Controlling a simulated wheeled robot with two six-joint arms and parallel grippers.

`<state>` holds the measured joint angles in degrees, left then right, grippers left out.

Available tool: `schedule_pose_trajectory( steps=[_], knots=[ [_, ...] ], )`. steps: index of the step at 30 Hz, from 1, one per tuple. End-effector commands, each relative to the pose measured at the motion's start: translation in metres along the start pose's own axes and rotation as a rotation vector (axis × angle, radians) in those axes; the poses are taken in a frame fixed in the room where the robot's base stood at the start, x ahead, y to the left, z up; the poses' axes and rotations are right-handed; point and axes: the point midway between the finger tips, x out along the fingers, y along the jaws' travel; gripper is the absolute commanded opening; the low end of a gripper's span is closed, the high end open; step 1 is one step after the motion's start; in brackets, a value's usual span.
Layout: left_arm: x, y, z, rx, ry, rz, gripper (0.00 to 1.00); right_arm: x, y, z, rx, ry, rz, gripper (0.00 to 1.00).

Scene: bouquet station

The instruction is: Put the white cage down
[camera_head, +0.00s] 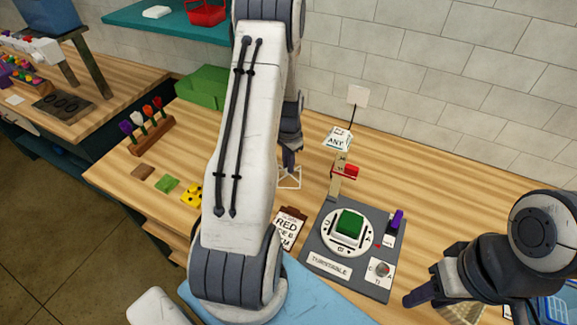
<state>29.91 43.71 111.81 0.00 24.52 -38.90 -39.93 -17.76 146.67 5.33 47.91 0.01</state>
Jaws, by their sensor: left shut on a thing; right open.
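The white cage (289,178) is a small wire frame, seen right of my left forearm. My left gripper (289,162) is directly above it and shut on it. My forearm covers part of that gripper, and the gap between cage and table cannot be judged. My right gripper (428,293) is open at the lower right, beside the grey turntable board, with nothing seen in it. Its far side is partly hidden by its own wrist.
The turntable board (323,267) carries a green block (350,222). A sign reading RED (289,228) stands left of it. A flower rack (152,137), coloured tiles (166,184) and a green box (203,88) are at left. The wooden table (450,190) is clear at back right.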

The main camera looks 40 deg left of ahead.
Motion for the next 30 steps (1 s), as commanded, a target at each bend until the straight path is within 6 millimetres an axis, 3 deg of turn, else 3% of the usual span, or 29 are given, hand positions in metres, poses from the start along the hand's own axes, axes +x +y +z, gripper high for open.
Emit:
schedule_pose_trajectory(
  steps=[5, 16, 18, 19, 30],
  knots=[
    [0.016, 0.000, 0.000, 0.000, -0.001, 0.001, 0.00, -0.006, -0.001, 0.000, -0.001, 0.000, 0.000, 0.43],
    [0.022, 0.000, 0.000, 0.000, 0.001, -0.001, 0.00, -0.002, 0.000, 0.000, -0.001, 0.000, 0.000, 0.43],
    [0.020, 0.000, 0.000, 0.000, 0.001, -0.001, 0.34, -0.003, 0.000, 0.000, -0.001, 0.000, 0.000, 0.43],
    [0.020, 0.000, 0.000, 0.000, 0.001, -0.001, 0.41, -0.003, 0.000, 0.000, 0.000, 0.000, 0.000, 0.43],
    [0.015, 0.000, 0.000, 0.000, 0.001, -0.001, 0.41, -0.007, -0.001, 0.000, -0.001, 0.000, 0.000, 0.43]
  ],
)
